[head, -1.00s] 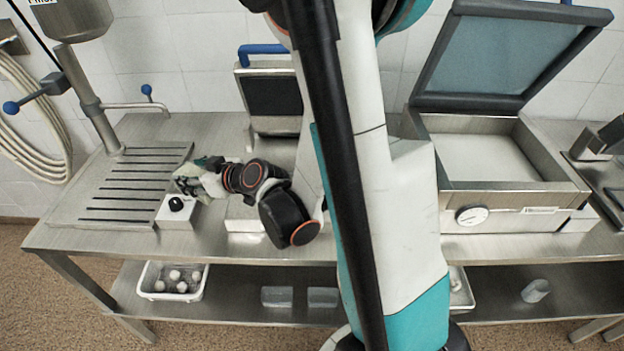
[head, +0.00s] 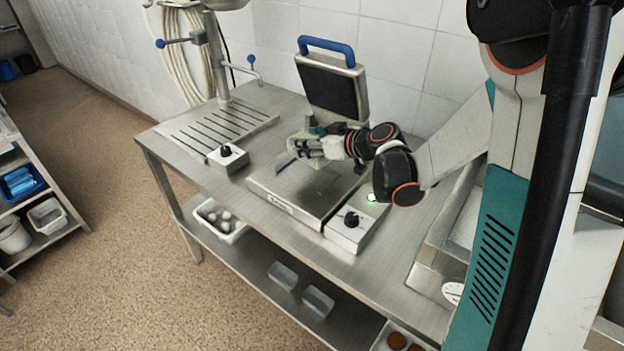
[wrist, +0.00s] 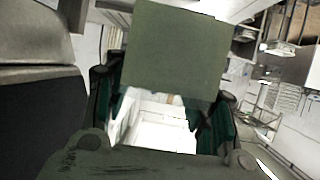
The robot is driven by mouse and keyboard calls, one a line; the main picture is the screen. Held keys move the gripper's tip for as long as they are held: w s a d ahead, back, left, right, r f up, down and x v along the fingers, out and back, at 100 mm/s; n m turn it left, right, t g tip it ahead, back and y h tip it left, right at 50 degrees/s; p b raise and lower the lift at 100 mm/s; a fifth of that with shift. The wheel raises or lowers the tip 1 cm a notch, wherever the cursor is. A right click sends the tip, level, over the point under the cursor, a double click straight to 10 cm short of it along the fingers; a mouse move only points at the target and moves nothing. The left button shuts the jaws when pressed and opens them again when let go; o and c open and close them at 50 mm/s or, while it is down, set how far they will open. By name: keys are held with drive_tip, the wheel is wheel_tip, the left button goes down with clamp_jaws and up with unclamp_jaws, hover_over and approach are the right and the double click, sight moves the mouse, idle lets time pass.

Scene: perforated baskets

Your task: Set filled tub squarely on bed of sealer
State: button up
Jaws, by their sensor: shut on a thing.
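The sealer stands open on the steel bench, its dark-faced lid (head: 333,85) with a blue handle tilted up at the back. Its flat metal bed (head: 290,200) is bare at the front. My gripper (head: 303,148) is over the rear left part of the bed, shut on the tub. The tub is small and pale in the head view, and its outline is hard to separate from the fingers. In the wrist view a flat grey-green square face (wrist: 178,50) shows between the fingers, with a white area below it. The tub's filling and exact tilt cannot be made out.
A control box (head: 352,225) with a black knob and a green light adjoins the bed's right side. Another knob box (head: 228,158) stands at the left, beside a slotted drain area (head: 215,125). Two clear tubs (head: 283,275) sit on the lower shelf near a white tray.

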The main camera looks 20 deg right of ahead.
drive_tip(key=shift+w+r+n+g+y+b, duration=0.35)
drive_tip(key=shift+w+r+n, duration=0.35)
drive_tip(key=shift+w, duration=0.4)
wheel_tip(320, 180, down, 10)
drive_tip(key=b, duration=0.4)
drive_tip(key=shift+r, duration=0.4)
drive_tip(key=o, duration=1.3)
drive_tip(key=p+v, duration=0.3)
drive_tip(key=v, duration=0.9)
drive_tip(key=shift+d, duration=0.1)
